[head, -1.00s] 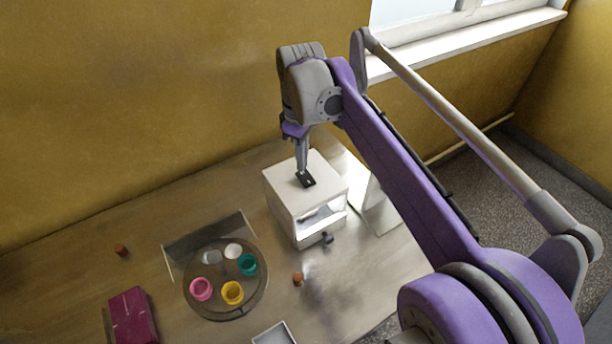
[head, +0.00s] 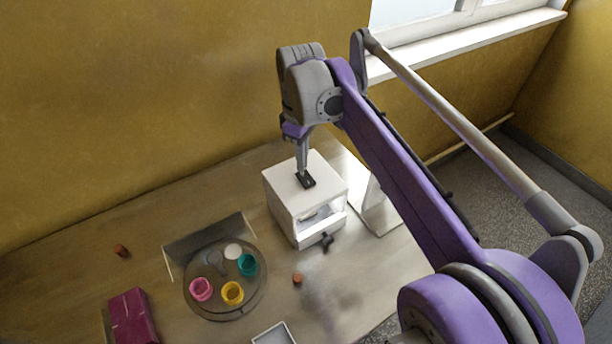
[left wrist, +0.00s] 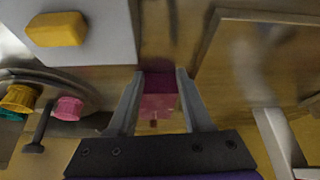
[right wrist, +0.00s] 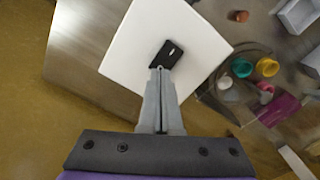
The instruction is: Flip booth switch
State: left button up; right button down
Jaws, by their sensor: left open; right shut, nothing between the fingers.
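The booth is a white box (head: 290,195) on the table, with an open, lit front. On its top is a black switch (head: 307,181), which also shows in the right wrist view (right wrist: 170,52). My right gripper (head: 302,172) is shut and empty, pointing down with its tips at the switch. In the right wrist view the fingertips (right wrist: 160,70) meet at the switch's near end; I cannot tell whether they press on it. My left gripper (left wrist: 158,90) is open, with a magenta block (left wrist: 160,84) showing beyond the gap between its fingers.
A round turntable (head: 215,308) with pink, yellow and teal cups stands left of the booth. A magenta box (head: 132,316) lies at the lower left. A small white tray (head: 273,335) is at the front. Small brown pieces lie on the table (head: 60,262).

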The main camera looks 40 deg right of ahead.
pick_arm(q)
jog(key=shift+s+f+b, duration=0.15)
jog(key=shift+f+b, duration=0.3)
jog(key=shift+f, duration=0.15)
pick_arm(e)
jog(key=shift+f, duration=0.95)
pick_arm(q)
jog(key=shift+r, duration=0.1)
pick_arm(e)
jog(key=shift+r, duration=0.1)
pick_arm(q)
jog(key=shift+w+r+p, duration=0.25)
jog(key=shift+r+p, duration=0.4)
jog(key=shift+r, duration=0.15)
pick_arm(e)
jog(key=shift+r, duration=0.95)
jog(key=shift+r+p, duration=1.45)
jog(key=shift+r, duration=1.1)
pick_arm(q)
jog(key=r, duration=0.1)
jog(key=w+r, duration=0.1)
jog(key=r, duration=0.2)
jog(key=shift+w, duration=0.4)
pick_arm(e)
jog(key=shift+w+f, duration=0.1)
